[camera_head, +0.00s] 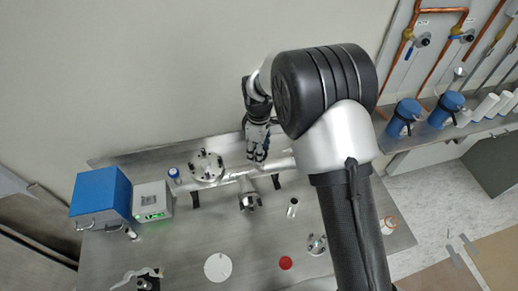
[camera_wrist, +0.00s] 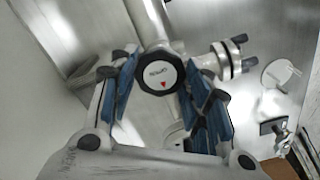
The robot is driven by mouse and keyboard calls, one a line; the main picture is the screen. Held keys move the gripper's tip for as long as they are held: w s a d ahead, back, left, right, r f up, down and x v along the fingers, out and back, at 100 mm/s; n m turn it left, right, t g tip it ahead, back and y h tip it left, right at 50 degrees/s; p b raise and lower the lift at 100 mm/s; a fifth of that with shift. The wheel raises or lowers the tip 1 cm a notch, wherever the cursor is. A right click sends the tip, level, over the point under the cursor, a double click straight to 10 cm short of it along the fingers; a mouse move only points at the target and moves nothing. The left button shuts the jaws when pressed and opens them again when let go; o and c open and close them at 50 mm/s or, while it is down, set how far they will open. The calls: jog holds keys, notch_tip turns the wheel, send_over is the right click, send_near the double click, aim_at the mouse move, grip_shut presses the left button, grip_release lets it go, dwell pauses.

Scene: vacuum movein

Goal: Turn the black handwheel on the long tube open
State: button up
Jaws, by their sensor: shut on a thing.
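The black handwheel (camera_wrist: 158,73), with a white centre face bearing lettering and a red mark, shows in the wrist view between the blue-padded fingers of my gripper (camera_wrist: 160,85). My gripper is shut on the wheel's rim, one finger on each side. The long metal tube (camera_wrist: 150,22) runs behind the wheel. In the head view the tube (camera_head: 232,175) lies across supports on the metal table, and my gripper (camera_head: 259,156) points down onto its right part. The handwheel is hidden by my gripper there.
A flanged side port (camera_wrist: 225,60) sits beside the wheel. A blue box (camera_head: 101,195) and a grey box with a green display (camera_head: 152,201) stand left. A white disc (camera_head: 218,267) and red disc (camera_head: 286,263) lie in front.

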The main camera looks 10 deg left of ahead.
jog(key=n, duration=0.4)
jog(key=shift+n, duration=0.3)
jog(key=n, duration=0.4)
jog(key=shift+n, duration=0.3)
jog(key=n, duration=0.4)
jog(key=shift+n, duration=2.3)
jog(key=o, duration=1.1)
jog(key=shift+c, duration=0.2)
jog(key=shift+r, duration=0.1)
notch_tip(320, 180, up, 12)
